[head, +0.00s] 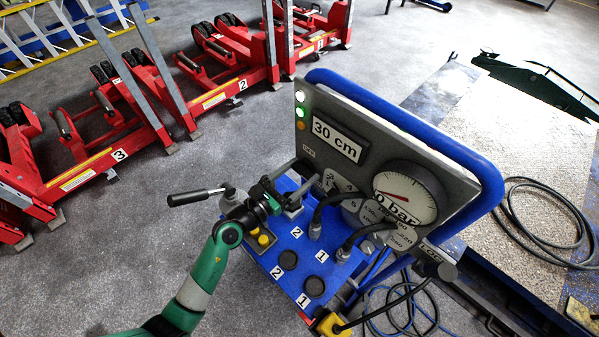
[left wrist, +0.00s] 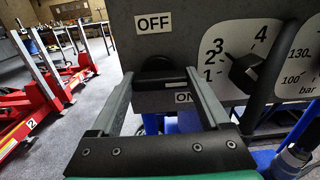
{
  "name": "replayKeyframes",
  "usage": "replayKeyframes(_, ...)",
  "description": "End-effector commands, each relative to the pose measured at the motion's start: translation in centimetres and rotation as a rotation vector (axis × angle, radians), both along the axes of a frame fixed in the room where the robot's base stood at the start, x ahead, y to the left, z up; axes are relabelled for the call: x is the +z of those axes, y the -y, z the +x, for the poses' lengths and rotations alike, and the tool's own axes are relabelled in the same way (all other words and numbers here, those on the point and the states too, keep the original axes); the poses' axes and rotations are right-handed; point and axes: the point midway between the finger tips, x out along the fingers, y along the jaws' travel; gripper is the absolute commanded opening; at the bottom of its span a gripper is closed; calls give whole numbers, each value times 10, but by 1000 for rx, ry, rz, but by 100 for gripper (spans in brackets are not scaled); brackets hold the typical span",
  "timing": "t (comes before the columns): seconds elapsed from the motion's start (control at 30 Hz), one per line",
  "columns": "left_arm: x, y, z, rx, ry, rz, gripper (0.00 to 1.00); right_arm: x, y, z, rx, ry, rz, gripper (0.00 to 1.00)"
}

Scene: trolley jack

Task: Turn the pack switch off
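The pack switch (left wrist: 157,66) is a dark rotary knob on the grey panel, between an OFF label (left wrist: 153,23) above and an ON label (left wrist: 183,97) below. In the left wrist view my left gripper (left wrist: 160,77) has its fingers wide apart, one on each side of the knob. I cannot tell whether they touch it. The knob's lower part is partly hidden. In the head view my left gripper (head: 295,188) is at the panel's lower left and hides the switch; a small label (head: 308,152) shows above it. My right gripper is not in view.
A gauge dial (head: 405,193) and a 30 cm display (head: 336,138) are on the panel, with a blue frame (head: 420,130) around it. Hoses and a black-handled lever (head: 195,197) are close to my left gripper. Red lifts (head: 90,150) stand behind left.

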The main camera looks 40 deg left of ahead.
Motion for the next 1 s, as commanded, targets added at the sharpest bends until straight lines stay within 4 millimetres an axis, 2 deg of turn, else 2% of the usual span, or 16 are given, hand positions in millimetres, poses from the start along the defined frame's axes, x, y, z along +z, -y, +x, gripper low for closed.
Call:
replayKeyframes(0.03,0,0,0,0,0,0,53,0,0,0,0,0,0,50)
replayKeyframes(0.2,0,0,0,0,0,0,24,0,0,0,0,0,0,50)
replayKeyframes(0.57,2,0,0,0,-1,-54,24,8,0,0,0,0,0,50)
replayKeyframes(1.0,4,0,0,1,0,-376,24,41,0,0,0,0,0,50)
